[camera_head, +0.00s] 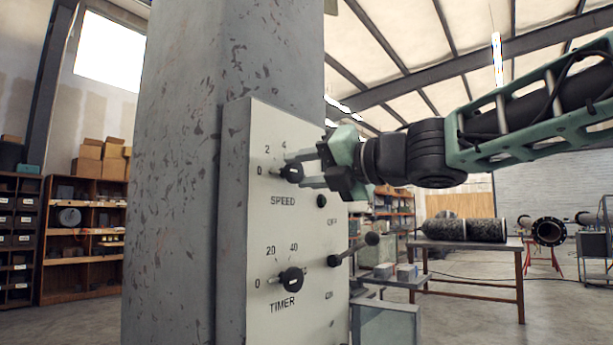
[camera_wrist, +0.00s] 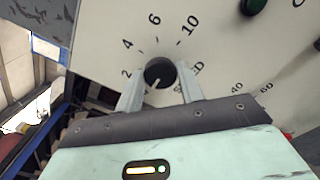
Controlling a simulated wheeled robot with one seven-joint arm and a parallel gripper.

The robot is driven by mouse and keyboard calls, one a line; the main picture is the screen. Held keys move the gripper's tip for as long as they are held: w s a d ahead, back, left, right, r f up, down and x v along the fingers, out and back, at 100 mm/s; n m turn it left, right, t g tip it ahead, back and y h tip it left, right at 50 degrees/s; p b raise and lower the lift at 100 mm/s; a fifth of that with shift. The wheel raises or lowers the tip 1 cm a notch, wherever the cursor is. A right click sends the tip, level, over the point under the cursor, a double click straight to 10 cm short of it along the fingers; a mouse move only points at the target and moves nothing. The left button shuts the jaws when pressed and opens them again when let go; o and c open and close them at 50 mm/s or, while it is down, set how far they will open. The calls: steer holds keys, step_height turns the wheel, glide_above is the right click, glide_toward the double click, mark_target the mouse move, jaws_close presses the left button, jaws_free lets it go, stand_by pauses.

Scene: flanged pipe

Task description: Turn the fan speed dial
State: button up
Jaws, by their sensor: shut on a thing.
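The fan speed dial (camera_head: 292,172) is a black round knob marked SPEED on a pale panel (camera_head: 262,225) fixed to a grey column. It also shows in the wrist view (camera_wrist: 159,73), with a light pointer line toward its lower left and numbers around it. My gripper (camera_head: 296,172) reaches in from the right. Its two fingers are shut on the dial, one on each side in the wrist view (camera_wrist: 160,85). The fingers hide part of the scale and some of the SPEED label in the wrist view.
A black TIMER dial (camera_head: 291,279) sits below on the same panel. A lever with a ball knob (camera_head: 372,239) sticks out at the panel's right, under my wrist. A dark green button (camera_wrist: 253,6) shows in the wrist view. A table with a pipe (camera_head: 465,230) stands behind.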

steer(key=shift+f, duration=0.1)
stand_by(0.4)
steer(key=o, duration=1)
steer(key=shift+d, duration=0.1)
steer(key=shift+s+d, duration=0.25)
steer(key=shift+d, duration=0.1)
steer(key=v, duration=1.1)
steer(key=shift+s+b, duration=0.1)
steer(key=shift+b, duration=0.2)
